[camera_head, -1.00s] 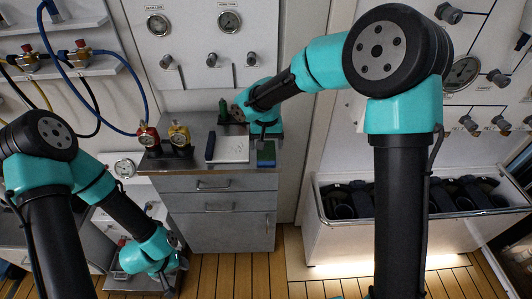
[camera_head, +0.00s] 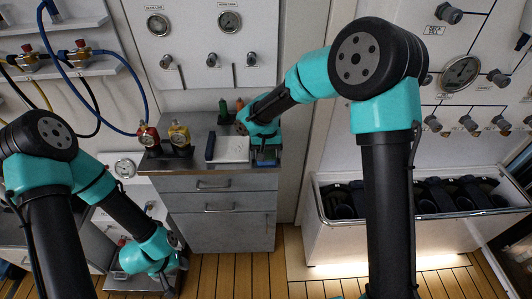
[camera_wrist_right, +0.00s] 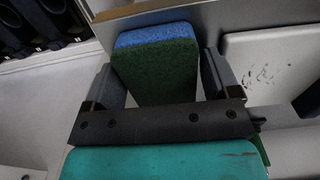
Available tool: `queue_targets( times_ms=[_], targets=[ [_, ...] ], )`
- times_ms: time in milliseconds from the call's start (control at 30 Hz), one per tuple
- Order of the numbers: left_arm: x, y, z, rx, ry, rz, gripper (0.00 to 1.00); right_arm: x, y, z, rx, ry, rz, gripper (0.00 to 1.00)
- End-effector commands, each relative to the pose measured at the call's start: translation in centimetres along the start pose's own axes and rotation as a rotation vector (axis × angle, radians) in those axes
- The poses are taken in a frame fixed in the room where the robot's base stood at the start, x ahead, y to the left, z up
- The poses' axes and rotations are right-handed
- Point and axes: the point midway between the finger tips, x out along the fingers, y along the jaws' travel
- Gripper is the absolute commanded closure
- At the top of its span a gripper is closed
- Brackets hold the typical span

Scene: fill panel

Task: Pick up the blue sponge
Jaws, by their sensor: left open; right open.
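The sponge, blue on one part and green on the other, lies on the cabinet's grey top near its right front corner. The right wrist view shows the sponge (camera_wrist_right: 156,68) between the two fingers of my right gripper (camera_wrist_right: 158,82). A narrow gap shows beside it, so the fingers stand open around it. In the head view my right gripper (camera_head: 265,149) is over the sponge and hides much of it. My left gripper (camera_head: 171,271) is open and empty, low at the left near the floor, away from the sponge.
On the cabinet top (camera_head: 195,168) a white board (camera_head: 232,148) lies left of the sponge, with a dark upright item (camera_head: 210,146) beside it. Red and yellow gauges (camera_head: 179,134) stand further left. Small bottles (camera_head: 223,107) stand behind. A white bin (camera_head: 340,240) is at the right.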

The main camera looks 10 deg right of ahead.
Motion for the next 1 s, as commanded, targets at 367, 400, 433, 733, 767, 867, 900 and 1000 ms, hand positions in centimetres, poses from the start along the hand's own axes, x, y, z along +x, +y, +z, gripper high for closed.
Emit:
queue_targets(
  times_ms=[367, 400, 433, 733, 767, 867, 900, 1000],
  targets=[
    [0.0, 0.0, 0.0, 0.0, 0.0, 0.0, 0.57, 0.0, 0.0, 0.0, 0.0, 0.0, 0.0, 0.47],
    [0.0, 0.0, 0.0, 0.0, 0.0, 0.0, 0.57, 0.0, 0.0, 0.0, 0.0, 0.0, 0.0, 0.51],
    [0.0, 0.0, 0.0, 0.0, 0.0, 0.0, 0.57, 0.0, 0.0, 0.0, 0.0, 0.0, 0.0, 0.53],
    [0.0, 0.0, 0.0, 0.0, 0.0, 0.0, 0.57, -0.2, 0.0, 0.0, 0.0, 0.001, 0.0, 0.57],
    [0.0, 0.0, 0.0, 0.0, 0.0, 0.0, 0.57, -0.2, 0.0, 0.0, 0.0, 0.001, 0.0, 0.57],
    [0.0, 0.0, 0.0, 0.0, 0.0, 0.0, 0.57, -0.8, 0.0, -0.1, 0.0, 0.003, -0.001, 0.57],
    [0.0, 0.0, 0.0, 0.0, 0.0, 0.0, 0.57, -1.1, 0.0, -0.1, 0.0, 0.003, -0.001, 0.57],
    [0.0, 0.0, 0.0, 0.0, 0.0, 0.0, 0.57, -2.1, 0.0, -0.1, 0.002, 0.002, -0.001, 0.57]
  ],
)
